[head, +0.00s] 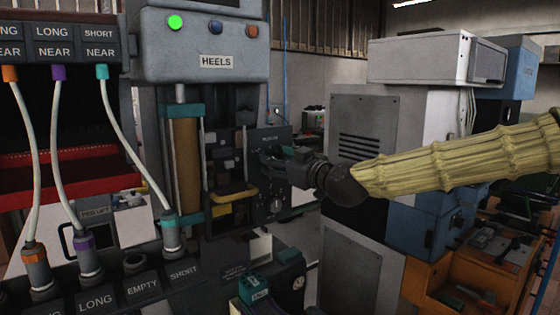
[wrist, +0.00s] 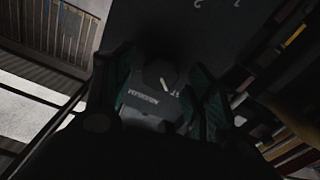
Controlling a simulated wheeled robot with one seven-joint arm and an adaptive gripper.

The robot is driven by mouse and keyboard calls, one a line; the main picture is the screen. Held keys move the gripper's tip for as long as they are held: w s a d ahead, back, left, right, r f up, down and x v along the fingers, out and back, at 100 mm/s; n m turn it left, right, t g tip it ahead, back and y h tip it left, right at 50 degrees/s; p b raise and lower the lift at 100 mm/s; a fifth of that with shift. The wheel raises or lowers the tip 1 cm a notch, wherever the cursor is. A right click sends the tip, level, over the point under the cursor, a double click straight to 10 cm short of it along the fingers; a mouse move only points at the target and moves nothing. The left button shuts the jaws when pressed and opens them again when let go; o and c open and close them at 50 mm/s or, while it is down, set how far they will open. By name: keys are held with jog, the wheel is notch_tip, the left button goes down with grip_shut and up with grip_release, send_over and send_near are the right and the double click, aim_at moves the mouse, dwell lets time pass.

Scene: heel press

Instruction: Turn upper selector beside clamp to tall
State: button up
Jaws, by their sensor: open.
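The dark selector panel (head: 268,200) stands beside the clamp area of the heel press. A lower round knob (head: 276,206) shows on it. The upper part is mostly covered by my gripper (head: 272,160), which reaches in from the right, close to the panel. In the wrist view a round dark knob (wrist: 157,73) with a short white pointer mark lies between the two spread fingers of my gripper (wrist: 163,68). The fingers are open on either side; contact cannot be told. Lettering beside this knob is upside down and too dark to read surely.
The press head (head: 200,45) with the HEELS plate and a lit green lamp stands above left. The clamp with a yellow-edged part (head: 232,192) is left of the panel. Hoses and a labelled rack fill the left. A grey cabinet (head: 362,130) stands behind my arm.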

jog(key=c, duration=1)
jog(key=shift+c, duration=0.2)
jog(key=shift+b, duration=0.35)
jog(key=shift+d+m+b, duration=0.2)
jog(key=shift+m+b, duration=5.65)
jog(key=shift+m, duration=4.05)
jog(key=shift+r, duration=0.1)
jog(key=o, duration=1)
